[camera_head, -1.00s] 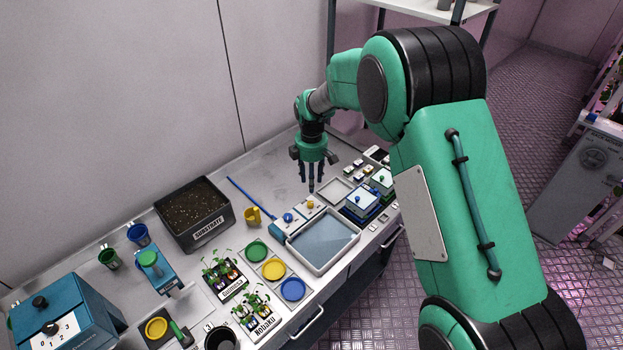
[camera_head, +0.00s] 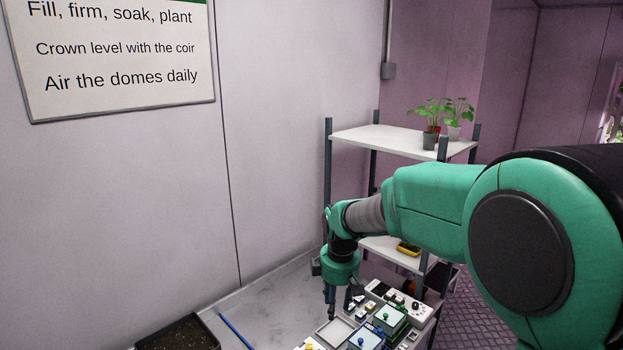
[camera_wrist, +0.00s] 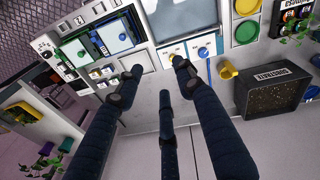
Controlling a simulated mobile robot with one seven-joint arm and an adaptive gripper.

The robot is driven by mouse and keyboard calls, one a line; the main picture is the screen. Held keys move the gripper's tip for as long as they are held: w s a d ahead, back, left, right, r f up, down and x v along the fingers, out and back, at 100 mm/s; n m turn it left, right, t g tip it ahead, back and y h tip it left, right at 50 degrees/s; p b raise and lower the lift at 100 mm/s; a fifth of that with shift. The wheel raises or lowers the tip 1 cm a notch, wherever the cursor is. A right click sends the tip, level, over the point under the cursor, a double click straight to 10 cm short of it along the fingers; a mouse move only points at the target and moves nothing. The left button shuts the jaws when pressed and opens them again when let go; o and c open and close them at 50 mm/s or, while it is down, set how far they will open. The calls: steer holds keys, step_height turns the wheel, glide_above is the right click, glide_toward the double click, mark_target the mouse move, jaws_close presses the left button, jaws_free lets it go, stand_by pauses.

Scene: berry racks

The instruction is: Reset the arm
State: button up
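My arm reaches out over the workbench (camera_head: 265,300) with the elbow bent. My gripper (camera_head: 338,308) hangs fingers down above the bench, beside a pale empty tray (camera_head: 336,330). In the wrist view my gripper (camera_wrist: 160,85) has its dark fingers spread wide apart with nothing between them. The fingers appear clear of the items below. The bench's lower part is out of the head view.
A white shelf rack (camera_head: 385,138) with potted plants (camera_head: 430,142) stands behind the arm. Domed trays (camera_head: 388,319) and a white panel (camera_head: 412,306) lie right of the gripper. A substrate box (camera_wrist: 273,92) and yellow cup (camera_wrist: 228,70) show in the wrist view.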

steer(key=s+d+r+m+t+b, duration=0.1)
steer(key=s+d+r+m, duration=0.2)
steer(key=s+d+r, duration=0.45)
steer(key=s+d+r+m+t+b, duration=0.15)
steer(key=s+r+m, duration=0.25)
steer(key=s, duration=0.6)
steer(key=s+d+f+m+t+b, duration=0.1)
steer(key=s+d+m, duration=0.1)
steer(key=s, duration=0.7)
steer(key=s+d+f+m+b, duration=0.1)
steer(key=s+d+m, duration=0.2)
steer(key=s, duration=0.6)
steer(key=shift+s+d+m+t, duration=0.2)
steer(key=shift+s+m+t, duration=0.2)
steer(key=shift+m, duration=0.4)
